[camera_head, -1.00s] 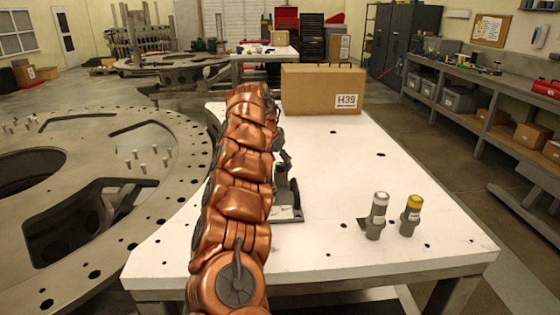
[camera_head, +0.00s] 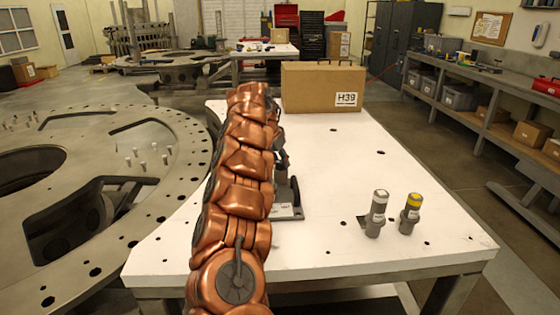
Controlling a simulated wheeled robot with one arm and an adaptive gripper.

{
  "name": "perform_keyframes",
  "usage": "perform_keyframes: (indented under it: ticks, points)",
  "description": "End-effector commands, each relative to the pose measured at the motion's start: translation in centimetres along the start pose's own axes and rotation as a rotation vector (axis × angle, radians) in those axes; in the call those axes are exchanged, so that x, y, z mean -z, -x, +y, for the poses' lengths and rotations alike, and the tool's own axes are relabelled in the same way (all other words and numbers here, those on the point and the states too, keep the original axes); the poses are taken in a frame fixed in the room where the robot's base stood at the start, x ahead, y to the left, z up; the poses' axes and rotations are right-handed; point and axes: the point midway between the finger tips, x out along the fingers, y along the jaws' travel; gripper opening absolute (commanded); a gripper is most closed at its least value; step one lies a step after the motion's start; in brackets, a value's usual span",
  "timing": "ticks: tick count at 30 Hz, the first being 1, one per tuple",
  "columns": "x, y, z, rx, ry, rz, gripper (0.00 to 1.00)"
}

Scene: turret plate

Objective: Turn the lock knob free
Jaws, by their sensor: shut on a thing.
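A dark grey fixture (camera_head: 283,197) stands on the white table behind my copper arm, with a pale base plate (camera_head: 289,212) under it. Only its right side shows. A dark rounded part (camera_head: 295,190) sticks out at its right. The lock knob cannot be made out; the arm covers that area. My gripper (camera_head: 282,158) shows only as a dark sliver at the top of the fixture, right of the arm. It is shut at the fixture, on what seems to be the hidden lock knob. Its fingertips are hidden.
Two grey cylinders, one white-banded (camera_head: 376,214) and one yellow-topped (camera_head: 410,214), stand on the white table (camera_head: 340,240) at the right. A brown case marked H39 (camera_head: 322,87) is at the back. A large drilled metal ring (camera_head: 185,150) lies left. The table's right half is mostly clear.

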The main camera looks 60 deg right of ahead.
Motion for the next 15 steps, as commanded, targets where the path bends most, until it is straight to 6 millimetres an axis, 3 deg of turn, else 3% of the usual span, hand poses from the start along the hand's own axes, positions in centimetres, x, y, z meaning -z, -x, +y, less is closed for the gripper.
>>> perform_keyframes:
  ticks: [15]
  points:
    - [-0.02, -0.2, 0.12, 0.089, 0.202, 0.001, 0.04]
